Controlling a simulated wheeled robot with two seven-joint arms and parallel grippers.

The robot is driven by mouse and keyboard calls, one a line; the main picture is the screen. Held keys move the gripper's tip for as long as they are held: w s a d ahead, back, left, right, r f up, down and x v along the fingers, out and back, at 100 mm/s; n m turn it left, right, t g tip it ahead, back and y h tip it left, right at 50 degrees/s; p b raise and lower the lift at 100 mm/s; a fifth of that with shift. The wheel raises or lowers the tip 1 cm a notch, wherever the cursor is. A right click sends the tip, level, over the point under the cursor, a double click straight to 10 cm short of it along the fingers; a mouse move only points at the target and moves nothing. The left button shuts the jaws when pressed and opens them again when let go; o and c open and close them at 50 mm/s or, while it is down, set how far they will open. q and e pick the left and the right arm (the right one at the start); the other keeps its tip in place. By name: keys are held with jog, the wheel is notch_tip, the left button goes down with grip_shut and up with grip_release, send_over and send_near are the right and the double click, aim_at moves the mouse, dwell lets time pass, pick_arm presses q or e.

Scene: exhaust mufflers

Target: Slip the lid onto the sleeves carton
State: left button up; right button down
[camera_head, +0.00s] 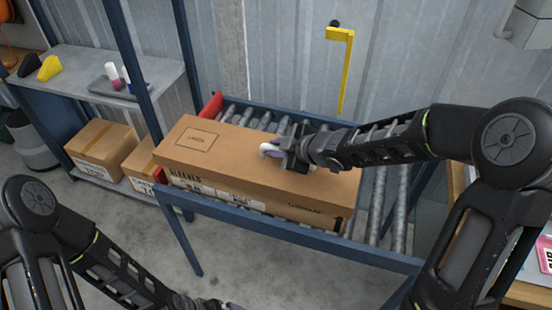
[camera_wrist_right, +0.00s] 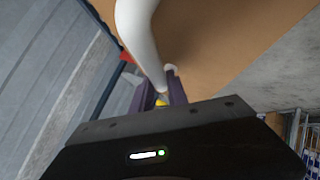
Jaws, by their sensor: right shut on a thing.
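The long brown sleeves carton (camera_head: 215,193) lies on a roller conveyor, with dark lettering and white labels on its front side. The flat brown lid (camera_head: 235,150), with a printed square at its left, is over the carton's top. I cannot tell whether it is fully seated. My right gripper (camera_head: 280,152) is shut on the lid's white handle (camera_wrist_right: 140,35), right of the lid's middle. Its purple fingers (camera_wrist_right: 162,90) show in the right wrist view, with the brown lid (camera_wrist_right: 210,40) beyond. My left gripper (camera_head: 215,304) is cut off at the bottom edge; its jaws cannot be made out.
The conveyor has a blue frame (camera_head: 300,239) and bare rollers (camera_head: 390,205) at the right. A red part (camera_head: 211,106) stands at its back left. A shelf (camera_head: 150,70) with bottles and closed boxes (camera_head: 98,148) is at left. A yellow bracket (camera_head: 342,65) is behind.

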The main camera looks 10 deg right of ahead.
aim_at(274, 160)
notch_tip(274, 160, down, 4)
jog(key=shift+r+b, duration=0.2)
jog(key=shift+b, duration=0.7)
jog(key=shift+f+b, duration=0.35)
jog(key=shift+f, duration=0.1)
jog(key=c, duration=1.3)
grip_release()
jog(key=shift+r, duration=0.1)
jog(key=shift+r, duration=0.1)
